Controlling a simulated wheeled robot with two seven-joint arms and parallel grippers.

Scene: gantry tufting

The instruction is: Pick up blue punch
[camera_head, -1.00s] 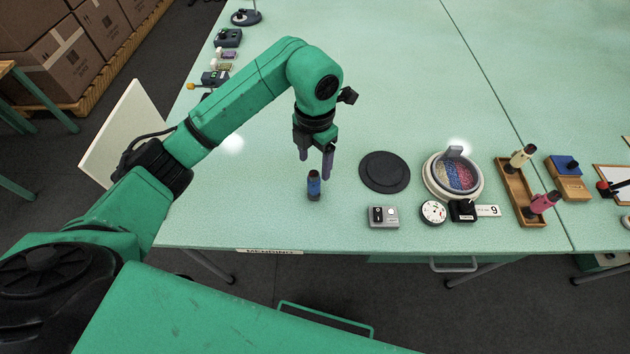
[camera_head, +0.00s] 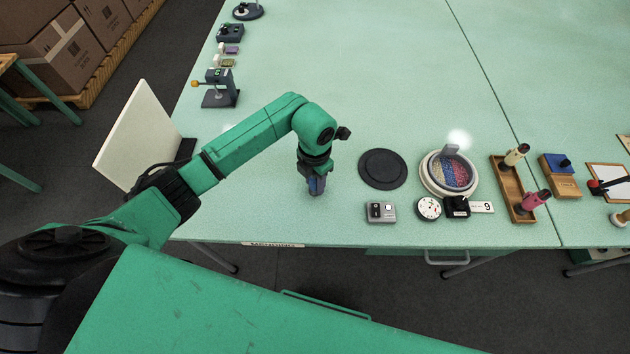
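The blue punch (camera_head: 316,187) stands upright on the pale green table near its front edge, left of the black round pad. My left gripper (camera_head: 316,180) points straight down over it, with its fingers around the punch's upper part. The fingers and wrist hide much of the punch, and I cannot tell whether the fingers have closed on it. My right gripper is not in view.
The black round pad (camera_head: 383,169), a grey switch box (camera_head: 381,212), a dial (camera_head: 428,208) and a round dish of coloured beads (camera_head: 440,187) lie to the right. A wooden tray (camera_head: 509,180) holds yellow and pink punches.

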